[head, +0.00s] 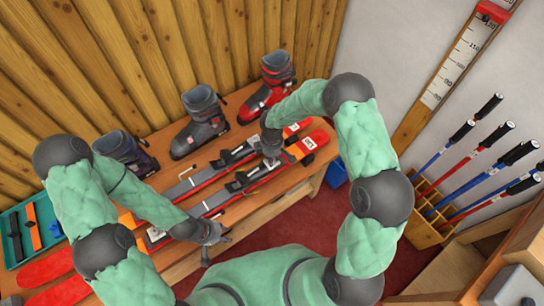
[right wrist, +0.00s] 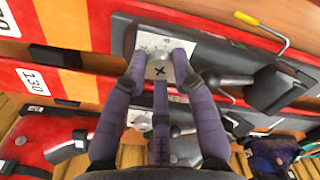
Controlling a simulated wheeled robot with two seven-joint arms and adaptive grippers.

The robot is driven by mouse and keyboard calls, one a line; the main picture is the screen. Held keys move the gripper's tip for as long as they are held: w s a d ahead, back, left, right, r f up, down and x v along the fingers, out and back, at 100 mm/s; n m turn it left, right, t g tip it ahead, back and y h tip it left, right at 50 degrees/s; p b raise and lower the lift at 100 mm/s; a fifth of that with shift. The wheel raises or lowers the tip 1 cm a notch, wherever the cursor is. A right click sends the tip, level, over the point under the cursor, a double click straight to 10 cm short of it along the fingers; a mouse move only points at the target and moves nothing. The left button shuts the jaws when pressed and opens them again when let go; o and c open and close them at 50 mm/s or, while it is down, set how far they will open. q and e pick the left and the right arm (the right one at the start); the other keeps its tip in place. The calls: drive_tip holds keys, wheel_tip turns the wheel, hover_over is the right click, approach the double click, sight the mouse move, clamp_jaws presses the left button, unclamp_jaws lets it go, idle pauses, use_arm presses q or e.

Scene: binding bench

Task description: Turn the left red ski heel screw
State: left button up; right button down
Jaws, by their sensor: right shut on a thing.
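Two red skis with black bindings lie side by side on the wooden bench; one ski (head: 309,144) shows its tail near the bench's right end. In the right wrist view, my right gripper (right wrist: 160,68) has its purple-grey fingers closed around a pale, cross-marked screw head (right wrist: 158,71) on a binding heel. In the head view my right gripper (head: 270,138) is over the heel bindings, its fingertips mostly hidden; I cannot tell there which ski it touches. My left gripper (head: 214,238) is empty at the bench's front edge, its fingers apart.
A red boot (head: 267,90), a grey boot (head: 199,122) and a purple-black boot (head: 123,152) stand along the back of the bench. A teal tray (head: 14,258) is at the left. A blue bin (head: 336,174) and a rack of poles (head: 430,218) are at the right.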

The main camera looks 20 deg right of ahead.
drive_tip(key=shift+n+p, duration=0.45)
drive_tip(key=shift+n, duration=1.35)
drive_tip(key=c, duration=1)
unclamp_jaws()
wheel_tip(320, 180, up, 12)
